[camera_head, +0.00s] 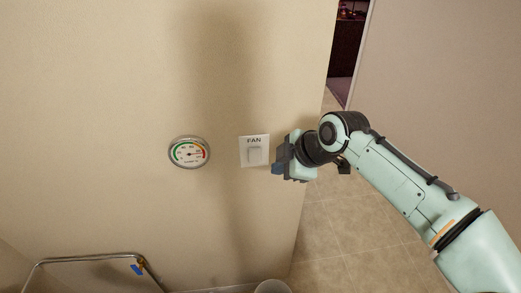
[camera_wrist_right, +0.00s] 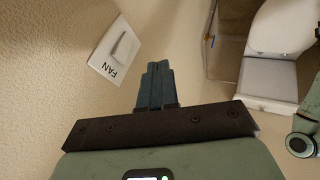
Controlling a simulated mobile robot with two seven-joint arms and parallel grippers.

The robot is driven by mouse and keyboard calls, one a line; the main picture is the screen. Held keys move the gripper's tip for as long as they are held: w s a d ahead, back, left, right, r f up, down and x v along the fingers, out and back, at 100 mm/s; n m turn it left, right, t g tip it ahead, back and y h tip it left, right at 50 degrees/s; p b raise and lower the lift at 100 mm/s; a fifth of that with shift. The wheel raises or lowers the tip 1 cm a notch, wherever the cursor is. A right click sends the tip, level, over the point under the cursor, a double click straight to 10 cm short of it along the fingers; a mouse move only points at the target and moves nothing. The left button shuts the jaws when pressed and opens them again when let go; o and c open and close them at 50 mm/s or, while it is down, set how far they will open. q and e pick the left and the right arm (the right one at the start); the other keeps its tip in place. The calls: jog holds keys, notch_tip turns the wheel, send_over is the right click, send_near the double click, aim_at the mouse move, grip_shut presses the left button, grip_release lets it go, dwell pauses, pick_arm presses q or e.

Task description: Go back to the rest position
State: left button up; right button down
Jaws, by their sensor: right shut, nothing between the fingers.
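My right gripper (camera_head: 277,169) is in front of the wall, just right of and slightly below the white fan switch (camera_head: 254,151) labelled FAN. In the right wrist view its two dark fingers (camera_wrist_right: 156,72) are together with nothing between them. The fan switch also shows in the right wrist view (camera_wrist_right: 116,50), up and left of the fingertips and apart from them. My right arm reaches in from the lower right of the head view. My left gripper is not in view.
A round dial gauge (camera_head: 189,152) hangs on the wall left of the switch. A metal rail (camera_head: 88,258) with a blue tag is at lower left. A white round container (camera_head: 272,287) stands at the bottom edge. Right of the wall's edge is open tiled floor (camera_head: 345,225).

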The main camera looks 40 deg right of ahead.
jog(key=w+a+f+m+g, duration=0.1)
jog(key=w+a+f+m, duration=0.1)
jog(key=f, duration=0.8)
jog(key=w+a+f+m+g+y, duration=0.1)
jog(key=w+a+f+m+g, duration=0.15)
jog(key=f, duration=0.75)
jog(key=w+a+f+m, duration=0.1)
jog(key=a+f+m, duration=0.15)
jog(key=f, duration=0.75)
jog(key=s+a+f+m+g, duration=0.2)
jog(key=s+a+f+m, duration=0.2)
jog(key=s+f, duration=0.7)
jog(key=s+a+f+m+g+y, duration=0.1)
jog(key=s+a+f+m, duration=0.3)
jog(key=s+a+f, duration=0.4)
jog(key=s+f+g, duration=0.1)
jog(key=s+f, duration=0.3)
jog(key=f, duration=0.1)
jog(key=shift+a+f+y, duration=0.3)
jog(key=shift+a+f, duration=0.1)
